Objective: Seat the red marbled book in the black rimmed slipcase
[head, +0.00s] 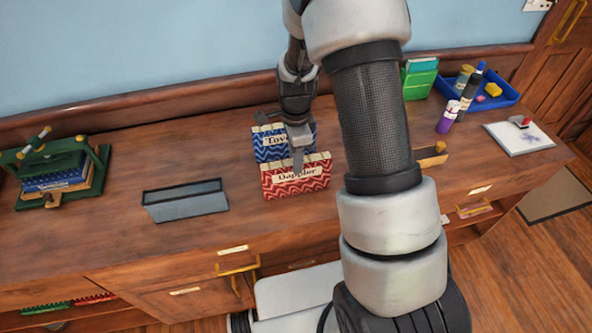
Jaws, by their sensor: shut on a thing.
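The red marbled book (296,180), with a zigzag pattern and a pale label, stands on the wooden cabinet top in front of a blue patterned book (270,143). My gripper (298,164) comes down from behind over the top edge of the red book and is shut on it; the far finger and exact grip are hard to see. The slipcase (186,207), a grey box with a black rim, lies to the left of the books, apart from them. It looks empty.
A green press (101,160) holding books stands at the far left. At the right are a green file box (419,80), a blue tray (509,97), a purple bottle (447,119) and a white pad (505,140). The cabinet top between slipcase and red book is clear.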

